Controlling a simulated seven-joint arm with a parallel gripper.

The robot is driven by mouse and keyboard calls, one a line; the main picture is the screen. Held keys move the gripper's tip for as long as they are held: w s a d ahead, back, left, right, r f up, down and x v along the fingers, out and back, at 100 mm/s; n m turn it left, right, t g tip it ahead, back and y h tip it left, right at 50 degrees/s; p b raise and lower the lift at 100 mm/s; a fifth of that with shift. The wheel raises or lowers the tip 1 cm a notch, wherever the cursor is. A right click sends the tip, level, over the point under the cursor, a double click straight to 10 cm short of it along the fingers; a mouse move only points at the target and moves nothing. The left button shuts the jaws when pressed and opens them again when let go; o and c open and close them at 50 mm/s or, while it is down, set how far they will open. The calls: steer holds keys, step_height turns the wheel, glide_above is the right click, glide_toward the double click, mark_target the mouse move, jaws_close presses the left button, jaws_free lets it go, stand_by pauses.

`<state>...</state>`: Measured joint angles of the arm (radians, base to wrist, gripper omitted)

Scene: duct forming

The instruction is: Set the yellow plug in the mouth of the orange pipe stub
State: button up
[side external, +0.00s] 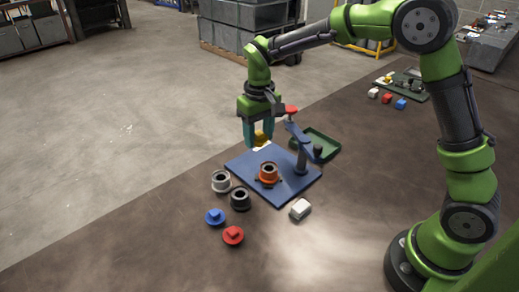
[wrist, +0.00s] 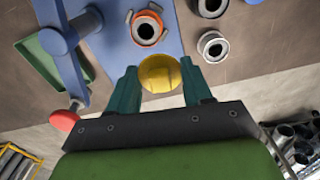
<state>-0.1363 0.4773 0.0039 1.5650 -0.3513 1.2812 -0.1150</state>
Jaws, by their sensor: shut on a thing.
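The yellow plug (side external: 261,138) is held between the teal fingers of my gripper (side external: 259,134), above the far part of the blue board. The wrist view shows the plug (wrist: 160,73) between the two fingertips (wrist: 159,78). The orange pipe stub (side external: 268,173) stands upright on the blue board (side external: 290,189) with its dark round mouth facing up and open. The stub also shows in the wrist view (wrist: 147,28), just beyond the plug. The plug is apart from the stub, to its upper left in the side view.
A blue post with an arm (side external: 301,152) and red knob (side external: 291,109) stands on the board close to my gripper. A green tray (side external: 318,146) lies behind it. White (side external: 221,181) and black (side external: 240,199) stubs, blue (side external: 214,217) and red (side external: 233,235) plugs and a white block (side external: 300,208) lie nearby.

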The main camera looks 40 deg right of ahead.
mark_target(269, 168)
steer(key=shift+s+d+f+n, duration=0.15)
steer(key=shift+s+d+f, duration=0.25)
steer(key=shift+s, duration=0.2)
steer(key=shift+s+d+f+n, duration=0.15)
steer(key=shift+s+d+f, duration=0.1)
steer(key=shift+s+d, duration=0.25)
steer(key=shift+s+a+f, duration=0.1)
steer(key=shift+s+f, duration=0.1)
steer(key=shift+f, duration=0.15)
steer(key=shift+n, duration=0.3)
steer(key=shift+w+f, duration=0.1)
steer(key=shift+f, duration=2.45)
steer(key=o, duration=1.1)
steer(key=shift+r, duration=3.45)
